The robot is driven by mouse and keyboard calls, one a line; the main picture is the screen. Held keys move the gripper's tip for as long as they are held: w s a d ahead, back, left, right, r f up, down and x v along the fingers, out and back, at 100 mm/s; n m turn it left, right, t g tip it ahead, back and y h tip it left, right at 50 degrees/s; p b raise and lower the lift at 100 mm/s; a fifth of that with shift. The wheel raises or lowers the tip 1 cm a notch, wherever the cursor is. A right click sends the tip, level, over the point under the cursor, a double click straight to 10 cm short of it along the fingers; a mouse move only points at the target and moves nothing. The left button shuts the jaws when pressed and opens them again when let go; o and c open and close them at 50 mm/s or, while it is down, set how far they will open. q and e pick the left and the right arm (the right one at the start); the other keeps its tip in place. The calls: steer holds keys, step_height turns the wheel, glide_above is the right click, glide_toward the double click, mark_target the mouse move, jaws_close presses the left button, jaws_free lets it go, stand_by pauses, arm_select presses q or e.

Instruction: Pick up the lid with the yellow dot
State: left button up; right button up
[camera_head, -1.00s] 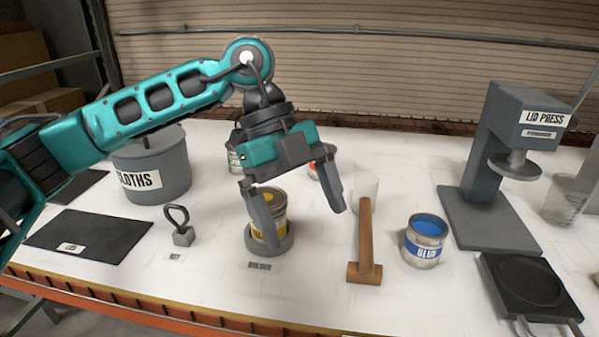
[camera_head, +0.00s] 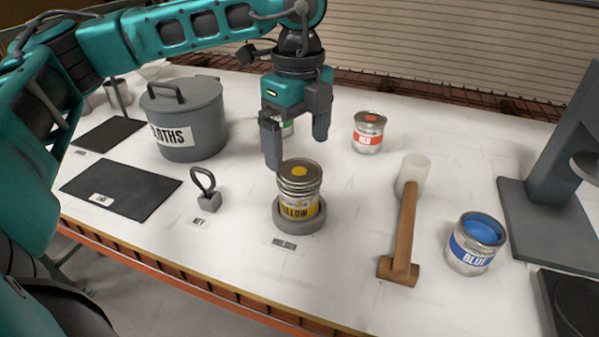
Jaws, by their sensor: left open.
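The lid with the yellow dot (camera_head: 299,171) sits on top of the can labelled YELLOW (camera_head: 298,206). That can stands upright in a round grey holder (camera_head: 300,221) near the table's front edge. My left gripper (camera_head: 296,150) is open and empty, pointing down above and just behind the lid. Its left finger comes down close to the lid's back left edge; I cannot tell whether it touches. My right gripper is not in view.
A red-labelled can (camera_head: 369,133) stands behind to the right, and a green-labelled can (camera_head: 287,128) is partly hidden behind my gripper.

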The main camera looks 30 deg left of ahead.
mark_target(299, 171)
arm_select(q)
step_height(299, 171, down, 5)
steer(key=shift+w, duration=0.15)
steer(key=shift+c, duration=0.5)
steer(key=c, duration=0.8)
